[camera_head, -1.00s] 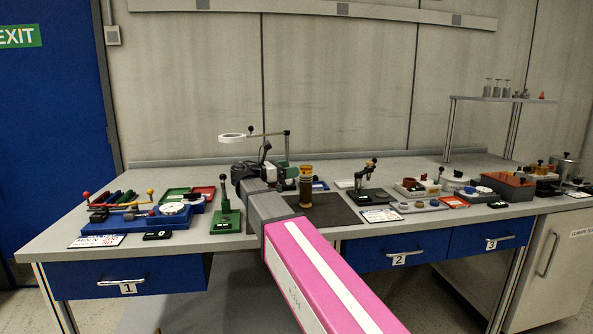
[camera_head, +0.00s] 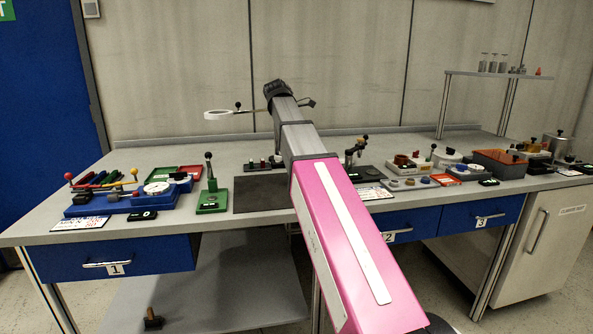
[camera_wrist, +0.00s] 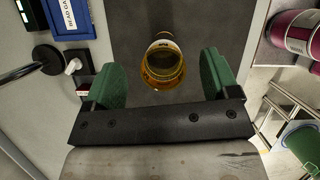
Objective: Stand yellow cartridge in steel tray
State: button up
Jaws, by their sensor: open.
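In the wrist view, an amber-yellow cartridge (camera_wrist: 163,62) with a pale label band stands on the dark mat (camera_wrist: 182,18). It lies between the two green fingers of my open gripper (camera_wrist: 160,72), with a gap on either side, and nothing is gripped. In the head view my raised arm crosses the bench and the cartridge is not visible. A pale grey tray (camera_head: 408,183) with small parts stands right of my arm. I cannot tell whether it is the steel tray.
A green-based hand press (camera_head: 212,200) stands left of the dark mat (camera_head: 262,194). A blue fixture (camera_head: 120,200) lies further left. The left part of the mat is bare.

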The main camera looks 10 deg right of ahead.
notch_tip(320, 180, up, 6)
jog(key=n+y, duration=0.1)
jog(key=y, duration=0.3)
jog(key=shift+s+f+y, duration=0.1)
jog(key=shift+f+y, duration=0.05)
jog(key=shift+y, duration=0.15)
notch_tip(320, 180, down, 11)
jog(key=shift+a+r, duration=0.15)
grip_shut()
jog(key=shift+r, duration=0.15)
